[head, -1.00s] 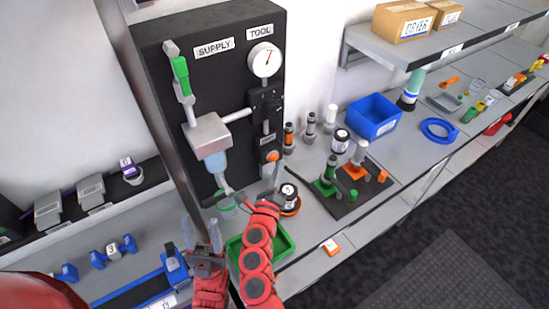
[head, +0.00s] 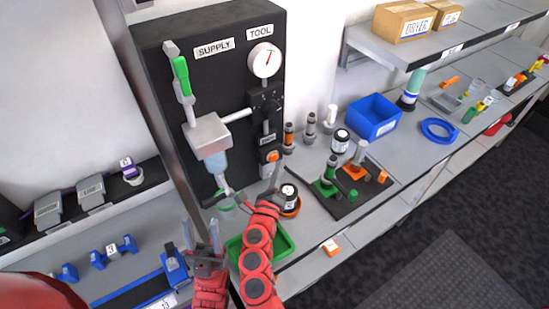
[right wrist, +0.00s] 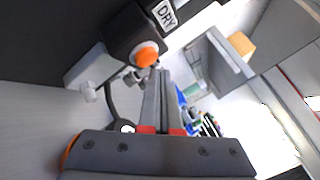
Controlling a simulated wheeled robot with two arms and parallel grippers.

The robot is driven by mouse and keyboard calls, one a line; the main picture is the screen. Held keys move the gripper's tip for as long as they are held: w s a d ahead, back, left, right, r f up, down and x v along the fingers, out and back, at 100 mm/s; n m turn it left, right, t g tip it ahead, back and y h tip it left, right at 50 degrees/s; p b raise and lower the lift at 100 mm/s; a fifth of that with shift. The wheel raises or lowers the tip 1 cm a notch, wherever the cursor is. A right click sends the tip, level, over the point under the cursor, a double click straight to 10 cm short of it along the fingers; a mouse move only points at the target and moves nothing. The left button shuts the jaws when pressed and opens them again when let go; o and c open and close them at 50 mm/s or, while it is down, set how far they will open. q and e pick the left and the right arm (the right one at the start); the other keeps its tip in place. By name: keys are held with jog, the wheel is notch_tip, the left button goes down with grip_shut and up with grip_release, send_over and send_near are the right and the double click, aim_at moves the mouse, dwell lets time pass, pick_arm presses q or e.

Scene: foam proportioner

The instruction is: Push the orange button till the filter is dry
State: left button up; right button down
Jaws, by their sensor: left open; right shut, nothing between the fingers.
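The orange button (head: 272,156) sits on a small box low on the right of the black panel. It shows large in the right wrist view (right wrist: 146,55), under a DRY label (right wrist: 166,13). My right gripper (head: 276,170) is shut and empty, its tips just below the button; I cannot tell whether they touch it. Its closed fingers also show in the right wrist view (right wrist: 157,75). The filter's pale blue bowl (head: 215,162) hangs under a grey block (head: 207,136) on the panel. My left gripper (head: 201,230) is open and empty, low in front of the panel.
A green tray (head: 284,243) lies on the bench below my right arm. A black jar in an orange dish (head: 290,205) stands close right of my right gripper. A dark mat with green and orange fittings (head: 347,205) and a blue bin (head: 373,122) lie further right.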

dwell(0.7)
jog(key=shift+w+a+b, duration=0.25)
jog(key=shift+w+b, duration=0.1)
jog(key=shift+b, duration=0.15)
jog(key=shift+w+r+b, duration=0.15)
jog(key=shift+r+b, duration=0.2)
jog(key=shift+b, duration=0.1)
dwell(0.5)
jog(key=shift+w+a+r, duration=0.1)
jog(key=shift+r, duration=0.1)
dwell(0.5)
jog(key=shift+s+a+f+b, duration=0.15)
jog(key=shift+s+f+b, duration=0.15)
jog(key=shift+f+b, duration=0.25)
jog(key=shift+f, duration=0.15)
